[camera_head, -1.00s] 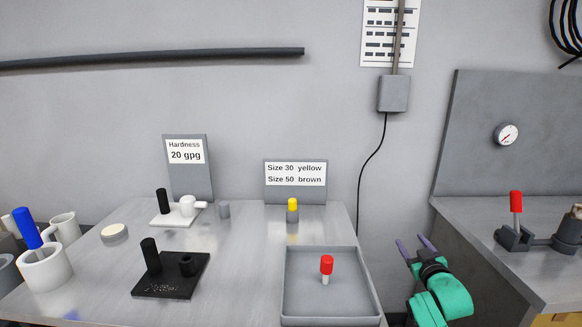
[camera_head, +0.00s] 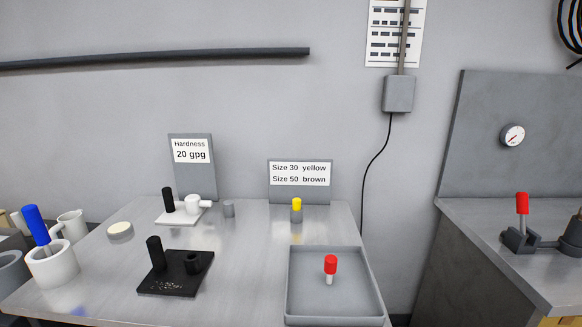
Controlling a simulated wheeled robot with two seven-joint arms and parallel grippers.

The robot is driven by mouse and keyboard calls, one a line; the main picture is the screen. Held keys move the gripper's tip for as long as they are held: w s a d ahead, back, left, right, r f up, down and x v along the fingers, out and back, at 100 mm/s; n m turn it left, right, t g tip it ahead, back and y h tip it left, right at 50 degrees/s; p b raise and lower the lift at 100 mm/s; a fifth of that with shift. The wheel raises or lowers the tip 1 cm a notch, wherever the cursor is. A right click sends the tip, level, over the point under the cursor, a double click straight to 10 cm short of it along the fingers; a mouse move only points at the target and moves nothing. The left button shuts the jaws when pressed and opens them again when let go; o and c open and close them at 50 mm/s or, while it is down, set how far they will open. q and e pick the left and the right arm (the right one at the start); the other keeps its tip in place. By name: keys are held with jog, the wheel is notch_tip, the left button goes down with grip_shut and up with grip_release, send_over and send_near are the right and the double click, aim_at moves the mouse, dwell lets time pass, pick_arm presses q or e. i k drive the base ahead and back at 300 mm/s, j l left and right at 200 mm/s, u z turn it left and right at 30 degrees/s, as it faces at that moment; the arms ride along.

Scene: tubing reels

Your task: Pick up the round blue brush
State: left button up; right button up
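The blue brush (camera_head: 36,225) has a round blue handle and leans to the left. Its lower part stands in a white cup (camera_head: 54,266) at the left front corner of the table, so its lower end is hidden. Neither of my grippers shows in the head view now.
On the table (camera_head: 232,267) stand a black block with posts (camera_head: 177,284), a white block (camera_head: 183,217), a yellow-capped piece (camera_head: 296,209) and a grey tray (camera_head: 335,320) holding a red-capped piece (camera_head: 330,266). White mugs (camera_head: 72,224) stand behind the cup.

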aim_at(31, 213)
jog(key=u, duration=1.6)
